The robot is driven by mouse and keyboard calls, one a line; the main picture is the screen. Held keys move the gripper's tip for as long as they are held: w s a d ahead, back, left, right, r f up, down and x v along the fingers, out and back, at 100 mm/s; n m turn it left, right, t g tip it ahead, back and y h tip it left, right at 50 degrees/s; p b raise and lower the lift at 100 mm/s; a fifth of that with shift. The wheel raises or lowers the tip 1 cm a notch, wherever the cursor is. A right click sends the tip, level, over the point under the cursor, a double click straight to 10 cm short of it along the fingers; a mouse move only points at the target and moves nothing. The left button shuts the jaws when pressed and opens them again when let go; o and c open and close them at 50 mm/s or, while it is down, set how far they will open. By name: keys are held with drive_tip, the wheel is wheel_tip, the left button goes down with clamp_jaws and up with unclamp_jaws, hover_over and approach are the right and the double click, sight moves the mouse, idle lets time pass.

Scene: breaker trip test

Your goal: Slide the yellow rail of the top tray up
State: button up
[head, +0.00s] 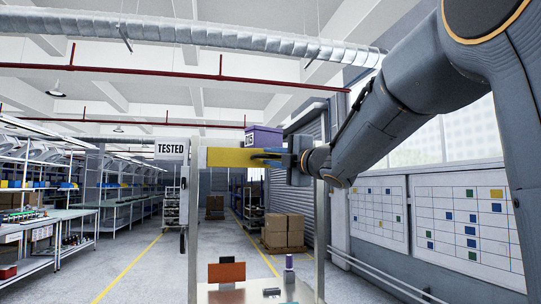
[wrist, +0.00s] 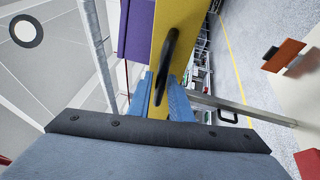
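The yellow rail (head: 228,158) runs level between two metal posts in the head view. In the wrist view the yellow rail (wrist: 190,35) carries a black loop handle (wrist: 173,42). My gripper (head: 268,157) is at the rail's right part, its blue fingers at the handle. Exact contact is partly hidden. A purple bin (head: 263,137) marked with a label sits above and behind the rail.
A sign reading TESTED (head: 171,149) stands left of the rail. Below are an orange panel (head: 227,272) and small items on a light surface. Cardboard boxes (head: 283,230) stand behind.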

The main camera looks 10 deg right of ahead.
drive_tip(key=shift+w, duration=0.1)
clamp_jaws()
drive_tip(key=shift+r, duration=0.1)
drive_tip(key=shift+r+p, duration=1.35)
drive_tip(key=shift+r, duration=1.4)
unclamp_jaws()
